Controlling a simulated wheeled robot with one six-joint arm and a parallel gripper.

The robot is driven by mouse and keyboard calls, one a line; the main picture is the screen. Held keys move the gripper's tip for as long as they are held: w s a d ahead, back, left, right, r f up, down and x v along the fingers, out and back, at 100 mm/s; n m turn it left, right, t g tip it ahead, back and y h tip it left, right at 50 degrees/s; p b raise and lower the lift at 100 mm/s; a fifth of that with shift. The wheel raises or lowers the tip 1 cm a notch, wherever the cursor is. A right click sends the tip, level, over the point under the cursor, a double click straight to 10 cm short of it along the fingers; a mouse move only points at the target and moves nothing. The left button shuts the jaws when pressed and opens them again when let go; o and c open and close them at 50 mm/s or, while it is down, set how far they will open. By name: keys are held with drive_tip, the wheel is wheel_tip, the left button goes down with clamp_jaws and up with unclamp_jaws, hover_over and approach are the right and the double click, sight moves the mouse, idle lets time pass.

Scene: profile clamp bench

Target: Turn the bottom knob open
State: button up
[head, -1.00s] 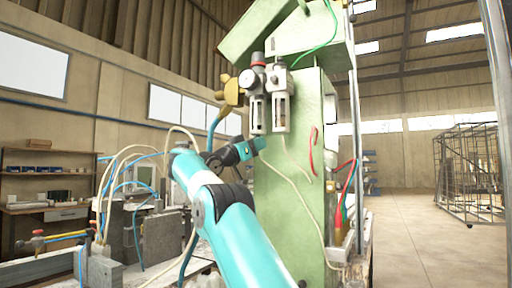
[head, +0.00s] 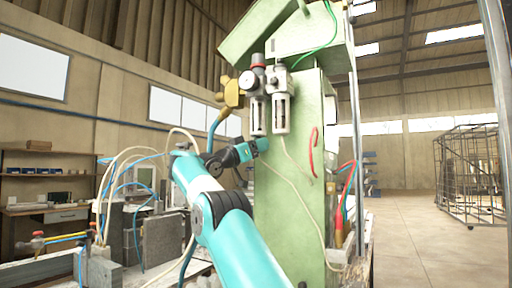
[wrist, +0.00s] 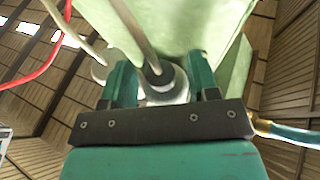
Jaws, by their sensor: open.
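Two filter-regulator units hang side by side on the green machine column (head: 290,190) in the head view. The left unit (head: 257,115) has a red-and-dark top and a gauge; the right unit (head: 281,112) is pale grey. My gripper (head: 260,146) is just under the left unit's bowl. In the wrist view, my open gripper (wrist: 160,78) has its teal fingers on either side of a pale round bottom knob (wrist: 168,88) with a dark ring and a stem or tube. I cannot tell whether the fingers touch it. In the head view the knob is hidden by my gripper.
A brass fitting (head: 230,92) with a blue hose is left of the units. A pale cable hangs down the column, and a red hose (head: 314,150) is to the right. A cluttered bench (head: 150,240) stands at left; open floor (head: 420,230) lies right.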

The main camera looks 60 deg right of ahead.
drive_tip(key=b+v, duration=0.4)
drive_tip(key=v, duration=0.3)
drive_tip(key=shift+a, duration=0.25)
drive_tip(key=shift+f, duration=0.1)
drive_tip(key=w+a+r+n+t+p, duration=0.1)
drive_tip(key=a+r+n+t+p, duration=0.45)
drive_tip(key=r+t, duration=0.3)
drive_tip(key=s+a+f+n+t+y+p, duration=0.1)
drive_tip(key=s+a+f+t+y+p, duration=0.35)
drive_tip(key=s, duration=0.35)
drive_tip(key=shift+n+h, duration=0.25)
drive_tip(key=shift+h, duration=0.2)
drive_tip(key=p+x, duration=0.2)
drive_tip(key=x, duration=0.4)
drive_tip(key=p+x, duration=0.2)
drive_tip(key=x, duration=0.4)
drive_tip(key=p+x, duration=0.2)
drive_tip(key=x, duration=0.4)
drive_tip(key=shift+s+f+p, duration=0.3)
drive_tip(key=shift+f+p, duration=0.05)
drive_tip(key=shift+p, duration=0.05)
